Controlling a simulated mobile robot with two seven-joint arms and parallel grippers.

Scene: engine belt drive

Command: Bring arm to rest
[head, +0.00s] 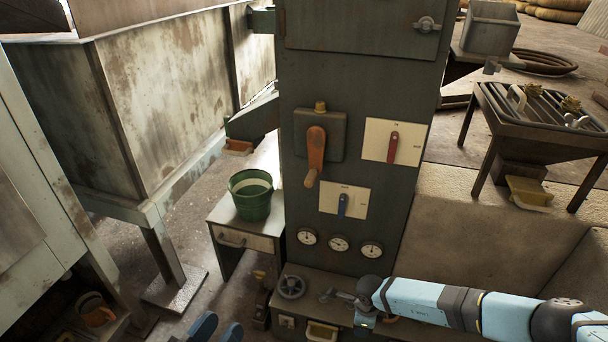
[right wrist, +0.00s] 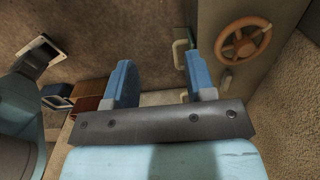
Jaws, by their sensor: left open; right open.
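The blue fingertips of my left gripper (head: 218,330) show at the bottom edge of the head view, apart and empty. My right arm (head: 425,300) reaches in from the right, its far end in front of the foot of the grey control cabinet (head: 375,245). Its fingers are not clear in the head view. In the right wrist view my right gripper (right wrist: 157,75) is open, with nothing between its two blue fingers. Beyond them are brown ground and a grey cabinet face (right wrist: 208,60) with an orange handwheel (right wrist: 243,42).
A green bucket (head: 251,195) stands on a small table (head: 235,241). A grill-like stand (head: 540,115) is at right.

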